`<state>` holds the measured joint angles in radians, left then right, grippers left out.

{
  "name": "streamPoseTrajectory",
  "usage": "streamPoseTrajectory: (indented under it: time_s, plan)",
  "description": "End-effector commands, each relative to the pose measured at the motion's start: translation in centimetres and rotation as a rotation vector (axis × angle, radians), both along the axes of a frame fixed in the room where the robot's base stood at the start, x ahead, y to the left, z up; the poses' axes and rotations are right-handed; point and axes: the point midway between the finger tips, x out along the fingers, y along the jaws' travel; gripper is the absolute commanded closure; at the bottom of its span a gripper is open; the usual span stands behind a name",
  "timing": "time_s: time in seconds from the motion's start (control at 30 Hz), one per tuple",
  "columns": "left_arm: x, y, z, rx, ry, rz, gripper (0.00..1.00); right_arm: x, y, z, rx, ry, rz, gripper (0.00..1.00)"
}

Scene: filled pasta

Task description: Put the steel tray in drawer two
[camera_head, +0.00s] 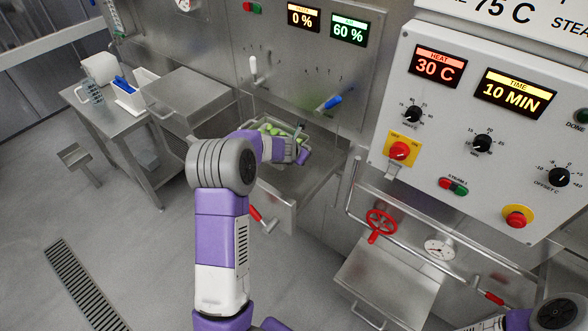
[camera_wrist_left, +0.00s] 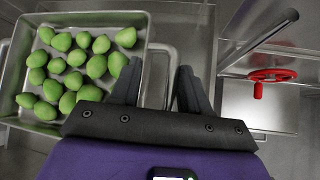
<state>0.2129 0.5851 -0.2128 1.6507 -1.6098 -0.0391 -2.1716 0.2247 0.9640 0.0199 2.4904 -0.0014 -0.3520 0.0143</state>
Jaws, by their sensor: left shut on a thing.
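The steel tray (camera_wrist_left: 90,19) is at the left of the left wrist view, holding several green filled pasta pieces (camera_wrist_left: 75,60). In the head view the green pieces (camera_head: 273,129) show beside my left gripper (camera_head: 300,154), below the control panel. My left gripper also shows in the left wrist view (camera_wrist_left: 160,88). It is shut on the tray at its side, where a looped metal edge lies between the fingers. The exact contact is partly hidden by the gripper. I cannot tell which drawer is drawer two. My right gripper is out of view.
An open steel flap with a red handle (camera_head: 262,217) stands below the tray. A red handwheel (camera_head: 381,224) and a steel box front (camera_head: 388,283) are to the right. A steel side table (camera_head: 120,122) with a white container (camera_head: 136,92) stands at left. The floor at lower left is clear.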

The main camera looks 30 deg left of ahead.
Motion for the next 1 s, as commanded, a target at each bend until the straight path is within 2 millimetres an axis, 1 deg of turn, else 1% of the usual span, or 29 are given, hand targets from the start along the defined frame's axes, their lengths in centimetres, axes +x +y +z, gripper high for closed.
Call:
streamPoseTrajectory:
  time_s: [0.03,0.23,0.3,0.47,0.57,0.7,0.8,1.0]
  plan:
    - [0.0,0.1,-1.2,0.003,-0.002,0.0,1.0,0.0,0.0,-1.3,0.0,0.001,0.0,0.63]
    - [0.0,0.1,-4.0,0.001,-0.001,0.0,1.0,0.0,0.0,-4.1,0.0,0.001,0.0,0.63]
    - [0.0,0.1,-4.5,0.001,-0.002,0.0,1.0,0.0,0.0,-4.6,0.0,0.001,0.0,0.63]
    - [0.0,0.1,-4.9,0.003,-0.002,0.0,1.0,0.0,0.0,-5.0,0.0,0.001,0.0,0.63]
    - [0.0,0.1,-5.8,0.003,-0.002,0.0,1.0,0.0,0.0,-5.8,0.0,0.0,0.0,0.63]
    - [0.0,0.1,-7.5,0.003,-0.001,0.0,1.0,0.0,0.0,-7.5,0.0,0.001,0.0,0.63]
    - [0.0,0.1,-8.3,0.002,-0.001,0.0,1.0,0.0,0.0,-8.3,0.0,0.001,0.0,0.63]
    - [0.0,0.0,-8.3,-0.002,-0.001,0.001,1.0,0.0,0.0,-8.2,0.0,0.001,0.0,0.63]
